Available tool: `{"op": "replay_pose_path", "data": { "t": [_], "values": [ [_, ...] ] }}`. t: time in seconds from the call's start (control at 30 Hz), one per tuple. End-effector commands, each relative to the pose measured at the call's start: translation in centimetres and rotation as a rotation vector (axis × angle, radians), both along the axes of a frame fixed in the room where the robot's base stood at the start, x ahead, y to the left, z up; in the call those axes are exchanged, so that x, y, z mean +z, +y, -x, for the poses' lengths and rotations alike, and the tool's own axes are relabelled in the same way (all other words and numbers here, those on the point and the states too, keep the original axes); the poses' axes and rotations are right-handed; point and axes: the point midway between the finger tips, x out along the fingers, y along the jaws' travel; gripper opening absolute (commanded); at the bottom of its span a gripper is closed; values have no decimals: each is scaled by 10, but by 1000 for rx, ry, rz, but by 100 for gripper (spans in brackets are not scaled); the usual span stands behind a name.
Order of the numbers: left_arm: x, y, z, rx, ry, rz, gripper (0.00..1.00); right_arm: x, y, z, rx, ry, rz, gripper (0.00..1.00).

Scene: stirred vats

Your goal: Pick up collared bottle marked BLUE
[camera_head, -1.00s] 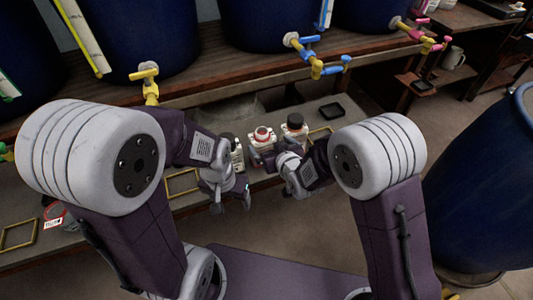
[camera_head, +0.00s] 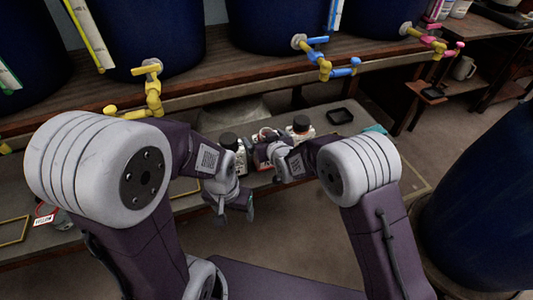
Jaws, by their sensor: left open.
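Three white bottles stand on the low bench. The left bottle (camera_head: 240,160) has a black cap, and my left arm hides part of it. The middle bottle (camera_head: 267,132) shows a reddish ring at its neck and is mostly hidden behind my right gripper. The right bottle (camera_head: 301,126) has a black cap. I cannot read BLUE on any of them. My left gripper (camera_head: 233,214) is open and empty, in front of and below the left bottle. My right gripper (camera_head: 264,153) is at the middle bottle; its fingertips are too hidden to tell its grip.
Blue vats with yellow, blue (camera_head: 325,68) and pink taps stand on the shelf behind. A black tray (camera_head: 340,116) lies right of the bottles. A YELLOW tag (camera_head: 43,220) and an empty frame (camera_head: 13,231) lie at left. A large blue barrel (camera_head: 485,200) stands at right.

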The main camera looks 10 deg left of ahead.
Motion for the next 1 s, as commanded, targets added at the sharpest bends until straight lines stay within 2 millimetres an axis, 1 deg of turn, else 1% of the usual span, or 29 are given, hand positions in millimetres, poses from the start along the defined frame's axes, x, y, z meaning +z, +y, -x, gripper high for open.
{"op": "replay_pose_path", "data": {
  "t": [0.13,0.17,0.2,0.27,0.3,0.37,0.4,0.57,0.67,0.77,0.93,1.0],
  "values": [
    [1,0,0,0,0,0,70,1,0,0,0,1,1,100],
    [1,0,0,0,0,0,70,1,0,0,0,1,1,94],
    [1,0,0,0,0,0,70,1,0,0,0,1,1,83],
    [1,0,0,0,0,0,70,1,0,0,0,1,1,67],
    [1,0,0,0,0,0,70,1,0,0,0,1,1,56],
    [1,0,0,0,0,0,70,1,0,0,0,1,1,39],
    [1,0,0,0,0,0,70,1,0,0,0,0,0,29],
    [1,0,0,0,0,0,70,1,0,0,0,0,0,29],
    [4,0,0,0,0,0,70,5,0,0,0,-1,-1,29],
    [12,0,0,0,0,0,70,17,0,0,0,0,-1,29],
    [31,0,0,0,0,0,70,49,0,0,0,-1,-2,29],
    [35,0,0,0,0,0,70,55,-10,10,-1,1,1,29]
  ]
}}
